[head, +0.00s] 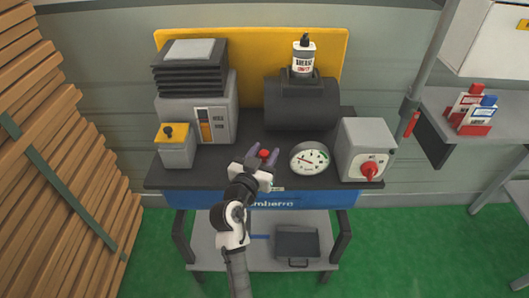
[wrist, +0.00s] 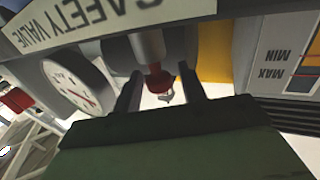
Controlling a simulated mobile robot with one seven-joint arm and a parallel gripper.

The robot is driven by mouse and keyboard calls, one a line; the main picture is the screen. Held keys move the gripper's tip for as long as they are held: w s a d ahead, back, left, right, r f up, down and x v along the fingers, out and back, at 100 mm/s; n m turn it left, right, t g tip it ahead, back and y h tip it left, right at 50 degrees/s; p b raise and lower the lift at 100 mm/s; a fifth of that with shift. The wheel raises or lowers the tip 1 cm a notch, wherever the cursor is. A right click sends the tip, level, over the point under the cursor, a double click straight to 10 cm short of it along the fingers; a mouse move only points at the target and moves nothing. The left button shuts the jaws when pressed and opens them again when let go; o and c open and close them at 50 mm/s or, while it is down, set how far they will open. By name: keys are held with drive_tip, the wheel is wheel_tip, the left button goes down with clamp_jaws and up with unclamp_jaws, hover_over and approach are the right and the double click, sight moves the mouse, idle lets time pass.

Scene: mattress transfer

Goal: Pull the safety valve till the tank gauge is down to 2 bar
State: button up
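The red safety valve knob (head: 264,154) stands at the front middle of the bench. In the wrist view the knob (wrist: 158,82) hangs on a short stem near a "SAFETY VALVE" label (wrist: 90,22). My gripper (head: 262,156) is open, its two fingers on either side of the knob with gaps showing. The wrist view shows the gripper's fingertips (wrist: 160,82) apart too. The round white tank gauge (head: 309,158) is just right of my gripper and also shows in the wrist view (wrist: 78,88); its exact reading is too small to tell. The dark tank (head: 302,104) lies behind.
A grey box with a red rotary switch (head: 365,150) stands right of the gauge. A grey machine (head: 195,100) and a yellow-topped box (head: 176,145) stand left. A grease bottle (head: 303,57) sits above the tank. Wood planks (head: 60,140) are far left. Green floor is clear in front.

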clamp_jaws()
drive_tip(key=shift+r, duration=0.85)
drive_tip(key=shift+o, duration=0.5)
unclamp_jaws()
drive_tip(key=shift+s+f, duration=0.1)
drive_tip(key=shift+f, duration=0.05)
